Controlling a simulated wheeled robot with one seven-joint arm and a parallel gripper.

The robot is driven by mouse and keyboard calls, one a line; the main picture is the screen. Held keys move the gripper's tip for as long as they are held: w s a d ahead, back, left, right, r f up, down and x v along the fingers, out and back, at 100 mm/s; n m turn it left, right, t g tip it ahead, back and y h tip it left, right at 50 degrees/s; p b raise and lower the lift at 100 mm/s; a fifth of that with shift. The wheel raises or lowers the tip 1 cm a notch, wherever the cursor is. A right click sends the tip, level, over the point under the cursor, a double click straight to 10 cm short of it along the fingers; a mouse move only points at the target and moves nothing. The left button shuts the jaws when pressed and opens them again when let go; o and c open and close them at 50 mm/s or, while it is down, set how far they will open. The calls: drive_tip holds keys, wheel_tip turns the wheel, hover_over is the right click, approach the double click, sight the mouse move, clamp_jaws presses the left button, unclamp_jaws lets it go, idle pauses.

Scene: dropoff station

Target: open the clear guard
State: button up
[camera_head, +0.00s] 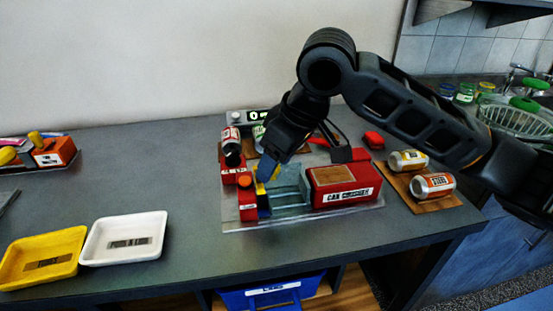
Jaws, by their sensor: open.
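The red can crusher (342,196), labelled in black on white, sits on a flat pale plate on the grey counter. A clear bluish part, which looks like the guard (288,194), covers the middle of the machine, left of the red block. My gripper (266,172) reaches down from above at the guard's left back end. It is open, with nothing visible between its fingers. I cannot tell whether a finger touches the guard. My gripper and wrist hide part of the machine's back.
A red and white can (231,138) stands at the machine's back left. Two cans (432,186) lie on a wooden board at right. A white tray (124,238) and a yellow tray (42,258) are at front left. A blue bin (270,296) is below. The left middle counter is clear.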

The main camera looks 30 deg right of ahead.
drive_tip(key=shift+c, duration=0.4)
clamp_jaws()
